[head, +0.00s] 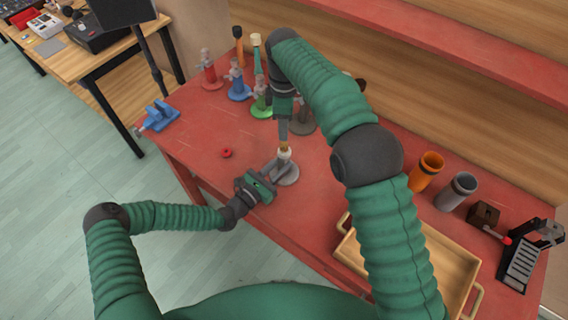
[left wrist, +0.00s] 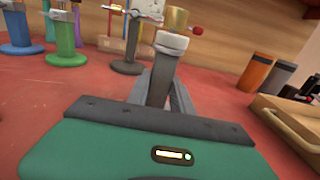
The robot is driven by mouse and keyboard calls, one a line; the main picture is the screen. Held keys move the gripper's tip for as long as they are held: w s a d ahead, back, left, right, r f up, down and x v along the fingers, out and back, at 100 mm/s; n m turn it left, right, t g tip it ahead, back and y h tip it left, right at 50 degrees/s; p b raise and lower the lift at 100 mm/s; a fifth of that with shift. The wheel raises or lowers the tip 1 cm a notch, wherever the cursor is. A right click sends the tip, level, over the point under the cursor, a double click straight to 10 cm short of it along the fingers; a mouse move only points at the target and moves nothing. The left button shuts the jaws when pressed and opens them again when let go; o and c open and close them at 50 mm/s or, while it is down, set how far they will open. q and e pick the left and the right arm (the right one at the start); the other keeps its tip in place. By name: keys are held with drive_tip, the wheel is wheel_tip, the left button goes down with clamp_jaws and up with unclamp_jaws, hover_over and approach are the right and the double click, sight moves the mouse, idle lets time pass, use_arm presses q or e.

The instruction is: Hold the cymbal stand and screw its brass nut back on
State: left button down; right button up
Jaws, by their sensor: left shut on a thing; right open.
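The cymbal stand is a grey post on a grey foot (head: 287,174) with a pale collar, upright on the red table. It also shows in the left wrist view (left wrist: 159,82). The brass nut (left wrist: 177,19) sits at the top of the post, above the pale collar; how far it is threaded cannot be told. My left gripper (head: 272,180) is shut on the post, low down. My right gripper (head: 284,138) is open and points down just above the nut.
A red ring (head: 226,153) lies left of the stand. Colored stands, including a blue one (head: 238,88), stand behind, with a blue vise (head: 160,116) at left. An orange cup (head: 426,171), a grey cup (head: 457,191) and a wooden tray (head: 456,272) are at right.

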sight(284, 144)
drive_tip(key=n, duration=0.9)
drive_tip(key=shift+n, duration=0.3)
drive_tip(key=n, duration=0.6)
drive_tip(key=shift+n, duration=0.3)
wheel_tip(284, 144, down, 8)
drive_tip(key=shift+f, duration=0.1)
